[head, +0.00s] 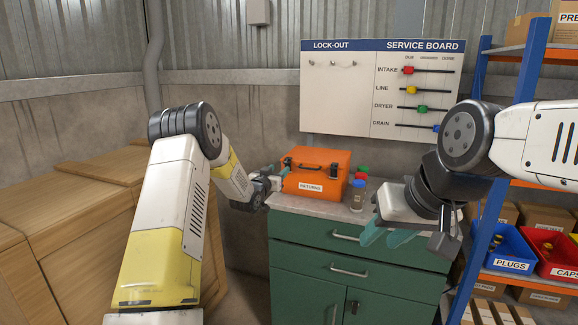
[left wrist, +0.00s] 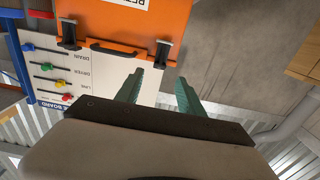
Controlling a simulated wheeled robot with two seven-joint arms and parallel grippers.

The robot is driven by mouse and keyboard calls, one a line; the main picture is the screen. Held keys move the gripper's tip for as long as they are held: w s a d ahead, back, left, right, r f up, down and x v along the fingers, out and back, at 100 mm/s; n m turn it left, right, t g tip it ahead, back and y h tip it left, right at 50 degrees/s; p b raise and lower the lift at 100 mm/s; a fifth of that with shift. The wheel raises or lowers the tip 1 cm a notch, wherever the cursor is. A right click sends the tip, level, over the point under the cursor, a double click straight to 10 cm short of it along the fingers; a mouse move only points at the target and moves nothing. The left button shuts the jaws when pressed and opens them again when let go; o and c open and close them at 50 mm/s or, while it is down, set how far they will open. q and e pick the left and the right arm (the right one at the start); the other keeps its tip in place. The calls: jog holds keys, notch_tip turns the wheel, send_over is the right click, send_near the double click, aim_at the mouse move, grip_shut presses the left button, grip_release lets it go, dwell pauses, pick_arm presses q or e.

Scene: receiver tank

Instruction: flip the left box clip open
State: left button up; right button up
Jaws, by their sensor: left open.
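The orange box (head: 316,172), labelled RETURNS, stands on the green cabinet. In the head view its left clip (head: 287,163) is small, near my left gripper (head: 276,181). The left wrist view is upside down, so the box's left clip (left wrist: 162,53) appears at the right of the handle (left wrist: 115,48), and the right clip (left wrist: 68,34) at the left. My left gripper (left wrist: 159,92) is open and empty, its teal fingers apart. The left clip lies ahead, between the finger directions, not touching them. My right gripper (head: 384,241) is open and empty in front of the cabinet's right side.
A clear bottle with a blue cap (head: 357,195) and red and green-topped items stand right of the box on the cabinet (head: 290,236). Wooden crates (head: 70,220) fill the left. The service board (head: 380,90) is behind. A blue-framed shelf with bins (head: 510,250) stands right.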

aim_at(286, 163)
pick_arm(q)
jog(key=shift+x, duration=3.9)
jog(key=shift+f, duration=0.1)
grip_shut()
